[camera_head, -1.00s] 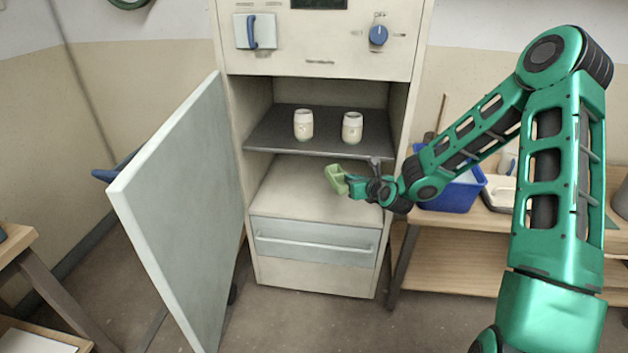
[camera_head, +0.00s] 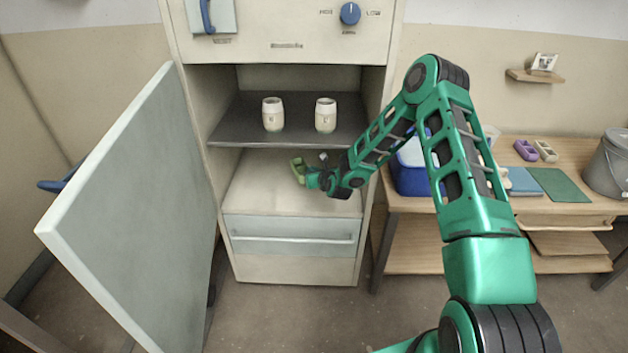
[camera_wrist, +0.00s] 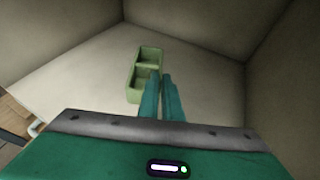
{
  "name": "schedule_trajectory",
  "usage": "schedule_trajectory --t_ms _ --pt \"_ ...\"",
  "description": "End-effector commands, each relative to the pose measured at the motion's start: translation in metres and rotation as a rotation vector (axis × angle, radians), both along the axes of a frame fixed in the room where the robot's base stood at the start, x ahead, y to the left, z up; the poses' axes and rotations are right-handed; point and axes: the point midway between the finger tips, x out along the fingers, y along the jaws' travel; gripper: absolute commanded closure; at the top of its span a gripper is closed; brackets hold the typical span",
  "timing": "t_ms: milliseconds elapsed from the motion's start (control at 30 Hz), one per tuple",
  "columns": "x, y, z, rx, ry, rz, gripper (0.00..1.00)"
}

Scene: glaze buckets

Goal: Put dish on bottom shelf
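The dish (camera_head: 299,172) is small, green and divided into compartments. It is inside the lower space of the open cabinet, above or at the bottom shelf (camera_head: 258,190); I cannot tell whether it touches. In the wrist view the dish (camera_wrist: 136,82) lies just beyond and left of my fingertips. My gripper (camera_head: 308,177) reaches in from the right. In the wrist view its fingers (camera_wrist: 160,78) are close together, with the dish's right wall at their tips, so it appears shut on that wall. The fingers hide part of the dish.
The dark upper shelf (camera_head: 235,128) holds two pale cups (camera_head: 273,115) (camera_head: 325,116) above my gripper. The cabinet door (camera_head: 140,210) stands open at left. A table at right holds a blue bin (camera_head: 408,175), a green mat (camera_head: 560,185) and a grey bucket (camera_head: 607,165).

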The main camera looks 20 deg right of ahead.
Motion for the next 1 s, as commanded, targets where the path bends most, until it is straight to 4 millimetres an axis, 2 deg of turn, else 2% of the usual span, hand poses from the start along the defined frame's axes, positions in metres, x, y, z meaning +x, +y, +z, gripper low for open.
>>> schedule_trajectory --t_ms 100,233,367,633,867,900,933,1000 --pt "0.014 -0.011 -0.01 0.0 -0.002 -0.001 1.0" --pt "0.021 -0.017 -0.016 0.0 -0.001 0.001 1.0" --pt "0.022 -0.017 -0.021 0.001 0.0 0.003 1.0" --pt "0.022 -0.017 -0.054 0.0 0.0 0.002 1.0" --pt "0.022 -0.018 -0.057 0.0 -0.001 0.001 1.0" --pt "0.022 -0.018 -0.058 -0.001 0.001 0.001 0.85" --pt "0.022 -0.018 -0.058 -0.001 0.001 0.001 0.78" --pt "0.022 -0.018 -0.058 -0.001 0.001 0.001 0.76"
